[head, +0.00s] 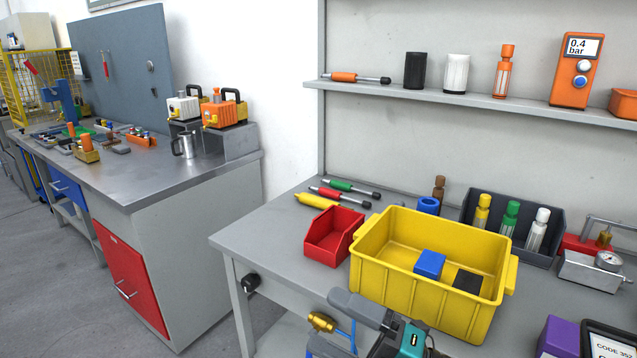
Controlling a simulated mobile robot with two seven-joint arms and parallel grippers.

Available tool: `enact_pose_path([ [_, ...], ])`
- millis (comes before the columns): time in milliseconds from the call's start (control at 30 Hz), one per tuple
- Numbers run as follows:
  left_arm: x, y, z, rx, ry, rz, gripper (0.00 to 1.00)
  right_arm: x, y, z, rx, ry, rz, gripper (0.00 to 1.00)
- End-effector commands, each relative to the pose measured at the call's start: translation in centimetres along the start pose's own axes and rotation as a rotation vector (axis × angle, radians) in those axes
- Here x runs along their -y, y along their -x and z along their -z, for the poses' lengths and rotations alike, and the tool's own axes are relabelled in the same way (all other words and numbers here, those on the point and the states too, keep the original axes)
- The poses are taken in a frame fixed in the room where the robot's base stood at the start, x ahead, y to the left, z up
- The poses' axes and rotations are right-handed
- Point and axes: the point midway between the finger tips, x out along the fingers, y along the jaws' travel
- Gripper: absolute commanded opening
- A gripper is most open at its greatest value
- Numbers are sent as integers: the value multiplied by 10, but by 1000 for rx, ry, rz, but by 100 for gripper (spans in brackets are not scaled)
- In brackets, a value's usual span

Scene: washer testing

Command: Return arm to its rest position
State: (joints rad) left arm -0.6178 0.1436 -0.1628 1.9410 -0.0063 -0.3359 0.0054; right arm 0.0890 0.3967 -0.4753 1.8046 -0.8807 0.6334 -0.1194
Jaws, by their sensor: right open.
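My right gripper (330,320) shows at the bottom centre, in front of the workbench's front edge and below the yellow bin (400,285). Its grey fingers point left and are apart. I see nothing held between them; a brass fitting (321,321) with a blue part shows in the gap, apparently behind. The teal-marked wrist is partly cut off by the lower edge. The yellow bin stands on the workbench (265,240) and holds a blue block (430,264) and a black block (467,281). My left gripper is out of view.
A red bin (333,240) stands left of the yellow bin. A dark rack (549,225) with several bottles is behind it. A gauge device (592,270) and purple box (559,338) lie right. Screwdrivers lie at the back left. The bench's left front corner is clear.

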Motion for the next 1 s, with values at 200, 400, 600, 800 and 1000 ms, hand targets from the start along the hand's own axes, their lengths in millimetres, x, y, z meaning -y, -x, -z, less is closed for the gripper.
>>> enact_pose_path([
  [200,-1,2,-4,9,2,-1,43,56,84,-42,630,-625,-149,100],
  [400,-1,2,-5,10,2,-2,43,142,185,-18,1122,-1135,-170,100],
  [600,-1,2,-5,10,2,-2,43,184,234,22,1355,-1392,-155,100],
  [800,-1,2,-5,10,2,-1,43,192,243,31,1399,-1442,-150,100],
  [1000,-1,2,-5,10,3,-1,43,192,242,30,1396,-1439,-149,89],
])
